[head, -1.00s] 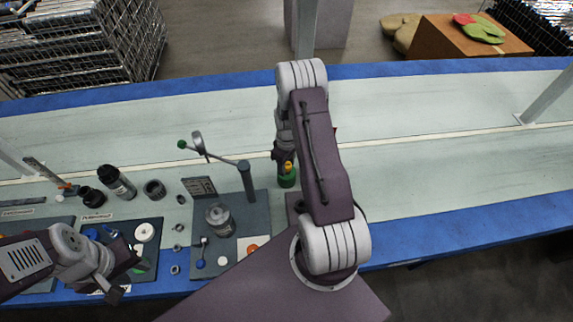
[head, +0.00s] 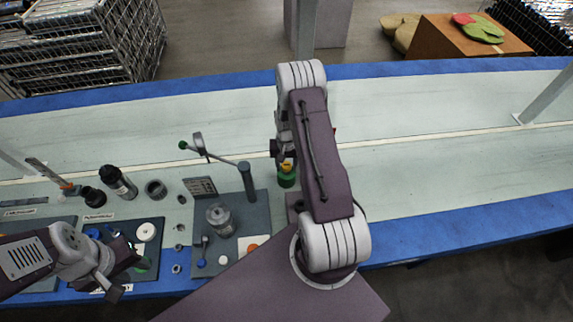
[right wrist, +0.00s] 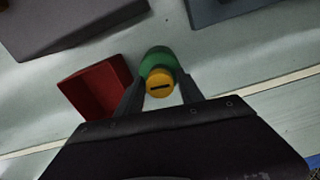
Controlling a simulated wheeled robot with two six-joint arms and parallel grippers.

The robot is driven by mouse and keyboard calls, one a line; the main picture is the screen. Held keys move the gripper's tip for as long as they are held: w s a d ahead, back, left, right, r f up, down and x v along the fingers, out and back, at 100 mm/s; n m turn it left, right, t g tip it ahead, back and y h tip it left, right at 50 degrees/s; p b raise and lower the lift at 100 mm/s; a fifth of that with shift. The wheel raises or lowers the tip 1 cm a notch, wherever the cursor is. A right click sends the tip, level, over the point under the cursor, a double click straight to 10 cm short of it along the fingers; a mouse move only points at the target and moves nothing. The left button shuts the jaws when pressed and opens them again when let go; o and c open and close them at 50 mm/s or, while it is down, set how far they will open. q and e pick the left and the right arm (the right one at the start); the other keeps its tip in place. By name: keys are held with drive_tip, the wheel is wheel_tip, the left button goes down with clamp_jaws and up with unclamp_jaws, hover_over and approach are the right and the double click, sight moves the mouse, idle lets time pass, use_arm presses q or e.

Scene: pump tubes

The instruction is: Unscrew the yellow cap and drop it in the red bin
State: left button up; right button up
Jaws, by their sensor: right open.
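The yellow cap (right wrist: 160,83) has a dark slot and sits on a green container (right wrist: 158,60) in the right wrist view. In the head view the cap (head: 287,168) and container (head: 287,180) stand left of my right forearm. My right gripper (right wrist: 162,80) is open, one finger on each side of the cap; I cannot tell its height above it. The red bin (right wrist: 95,92) lies left of the fingers in the right wrist view; my arm hides nearly all of it in the head view. My left gripper (head: 128,272) is over the left board, its jaws unclear.
A grey fixture board (head: 262,215) with a post and lever stands left of the green container. A black cylinder (head: 119,182), rings and small parts lie further left. The bench's right half (head: 450,175) is clear.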

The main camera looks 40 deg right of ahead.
drive_tip(key=m, duration=0.6)
drive_tip(key=shift+m, duration=0.3)
clamp_jaws()
drive_tip(key=shift+n+p, duration=0.35)
drive_tip(key=shift+n, duration=1.45)
drive_tip(key=shift+n, duration=1.7)
